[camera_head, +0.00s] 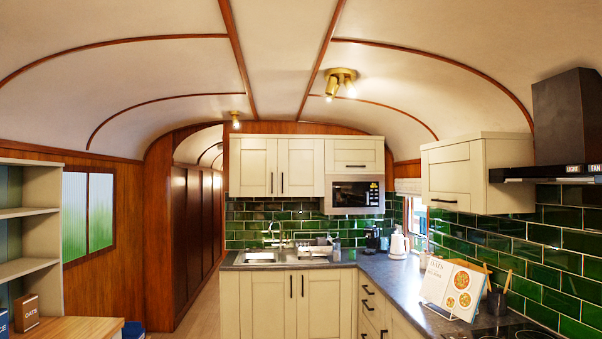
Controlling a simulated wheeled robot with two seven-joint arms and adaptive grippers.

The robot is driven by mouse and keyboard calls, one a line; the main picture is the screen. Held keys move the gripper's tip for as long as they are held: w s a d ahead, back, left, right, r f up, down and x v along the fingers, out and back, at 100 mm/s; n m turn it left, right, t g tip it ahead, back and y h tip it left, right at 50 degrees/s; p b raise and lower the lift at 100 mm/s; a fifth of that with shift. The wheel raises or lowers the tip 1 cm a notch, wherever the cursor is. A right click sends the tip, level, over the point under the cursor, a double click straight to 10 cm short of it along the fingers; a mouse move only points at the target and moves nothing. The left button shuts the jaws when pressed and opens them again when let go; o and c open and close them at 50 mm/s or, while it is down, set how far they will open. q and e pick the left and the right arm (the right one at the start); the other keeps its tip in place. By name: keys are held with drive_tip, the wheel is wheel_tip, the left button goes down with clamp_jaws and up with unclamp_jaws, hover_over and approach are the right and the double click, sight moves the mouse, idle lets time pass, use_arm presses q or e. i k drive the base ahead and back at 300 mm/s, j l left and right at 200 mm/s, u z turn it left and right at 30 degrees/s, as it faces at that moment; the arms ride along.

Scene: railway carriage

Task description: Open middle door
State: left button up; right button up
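The cream wall cabinet over the sink has three fronts in a row. The left door (252,168) and the middle door (303,168) have upright dark handles side by side near their shared edge. The third front (354,156), above the microwave, has a horizontal handle. All three look shut. Below the counter are two more cream doors, left (266,305) and right (313,305), both shut with upright handles. A cream wall cabinet (455,175) on the right wall is also shut. Neither of my grippers shows in this view.
The dark countertop (345,262) runs in an L, with a sink (262,257), kettle (397,243) and open cookbook (451,288). A microwave (355,195) sits under the third front. A wooden table (70,327) and shelves (30,212) stand left. A narrow floor passage (203,315) is clear.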

sight(301, 163)
drive_tip(key=i+u, duration=0.15)
drive_tip(key=i, duration=5.95)
drive_tip(key=j, duration=0.1)
